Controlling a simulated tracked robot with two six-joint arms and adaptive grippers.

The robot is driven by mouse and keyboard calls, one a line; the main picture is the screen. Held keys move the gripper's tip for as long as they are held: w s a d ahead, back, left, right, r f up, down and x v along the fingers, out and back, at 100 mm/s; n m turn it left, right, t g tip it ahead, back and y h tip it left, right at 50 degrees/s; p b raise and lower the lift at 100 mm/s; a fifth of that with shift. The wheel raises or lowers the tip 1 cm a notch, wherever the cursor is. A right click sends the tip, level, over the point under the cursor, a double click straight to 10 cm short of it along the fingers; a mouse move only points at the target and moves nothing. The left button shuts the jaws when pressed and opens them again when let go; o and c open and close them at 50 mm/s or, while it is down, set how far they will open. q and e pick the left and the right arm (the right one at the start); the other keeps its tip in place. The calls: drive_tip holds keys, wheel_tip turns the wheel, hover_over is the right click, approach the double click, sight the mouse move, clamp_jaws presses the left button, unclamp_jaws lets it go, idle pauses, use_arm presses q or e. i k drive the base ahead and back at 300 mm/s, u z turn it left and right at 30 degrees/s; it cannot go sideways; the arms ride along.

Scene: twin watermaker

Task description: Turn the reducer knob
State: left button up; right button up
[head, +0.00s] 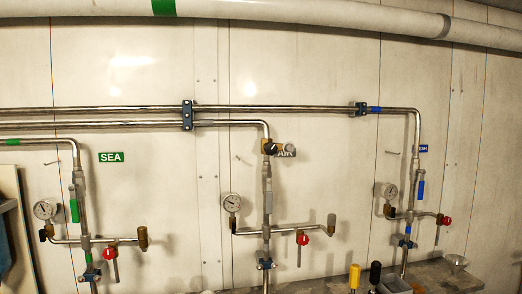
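Neither of my grippers shows in the head view.
Steel pipes run along the wall, with gauges (232,202) and red knobs (302,239) on the lines. Below right, a yellow handle (354,275) and a black handle (375,272) stand up near a worktop (430,277) with a bowl (455,262).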

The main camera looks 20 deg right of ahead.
sight(270, 148)
drive_tip(key=z, duration=0.1)
drive_tip(key=i, duration=0.9)
drive_tip(key=u, duration=0.1)
